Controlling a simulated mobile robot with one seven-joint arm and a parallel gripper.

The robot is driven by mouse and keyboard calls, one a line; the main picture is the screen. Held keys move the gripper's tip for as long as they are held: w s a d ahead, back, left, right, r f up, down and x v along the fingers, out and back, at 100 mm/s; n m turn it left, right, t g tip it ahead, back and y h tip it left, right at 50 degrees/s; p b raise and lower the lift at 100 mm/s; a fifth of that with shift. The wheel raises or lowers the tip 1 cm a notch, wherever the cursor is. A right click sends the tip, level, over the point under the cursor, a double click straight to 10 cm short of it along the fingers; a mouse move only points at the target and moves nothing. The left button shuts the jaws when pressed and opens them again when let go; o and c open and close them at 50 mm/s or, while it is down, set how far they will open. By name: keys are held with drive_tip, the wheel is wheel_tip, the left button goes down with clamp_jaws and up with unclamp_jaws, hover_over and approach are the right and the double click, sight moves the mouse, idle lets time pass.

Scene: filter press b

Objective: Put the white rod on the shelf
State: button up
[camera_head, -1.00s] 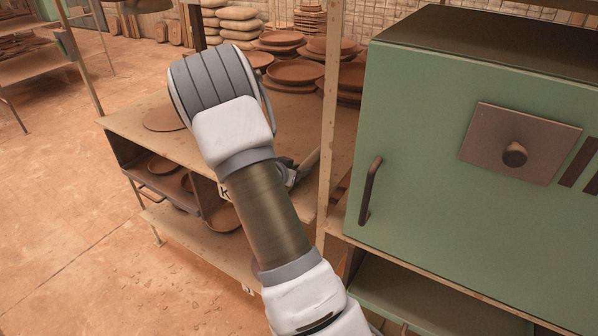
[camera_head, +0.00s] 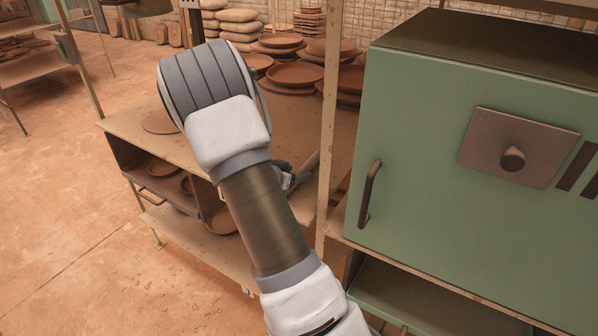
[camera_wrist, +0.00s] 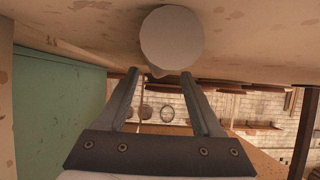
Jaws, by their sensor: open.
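In the wrist view, a pale round shape (camera_wrist: 172,38), which looks like the white rod seen end-on, is just beyond my fingertips. Its length is hidden, and I cannot tell if the fingers touch it. My gripper (camera_wrist: 160,74) is open, one finger on each side below the shape. In the head view my gripper is mostly hidden behind my arm, by the wooden shelf unit (camera_head: 126,122).
A green cabinet (camera_head: 420,150) with a dark handle (camera_head: 370,194) stands close on the right. A wooden post (camera_head: 331,130) rises beside my gripper. Stacked clay plates (camera_head: 295,74) fill the back of the unit's top. Floor at left is clear.

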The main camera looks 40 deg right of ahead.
drive_tip(key=p+v, duration=0.1)
drive_tip(key=v, duration=0.8)
drive_tip(key=shift+a+r+p, duration=0.15)
drive_tip(key=shift+p, duration=0.15)
drive_tip(key=shift+a+r, duration=0.15)
drive_tip(key=shift+a, duration=0.05)
drive_tip(key=w+a+r+n+t+y, duration=0.3)
drive_tip(key=a+r+n+t+y, duration=0.2)
drive_tip(key=a+r+y, duration=0.7)
drive_tip(key=s+a+r+n, duration=0.45)
drive_tip(key=s+a, duration=0.35)
drive_tip(key=a, duration=0.2)
drive_tip(key=s+d+r+n+g, duration=0.1)
drive_tip(key=s+n+g, duration=0.3)
drive_tip(key=s, duration=1.4)
drive_tip(key=shift+s+d+r+h, duration=0.15)
drive_tip(key=shift+s+d+h, duration=0.15)
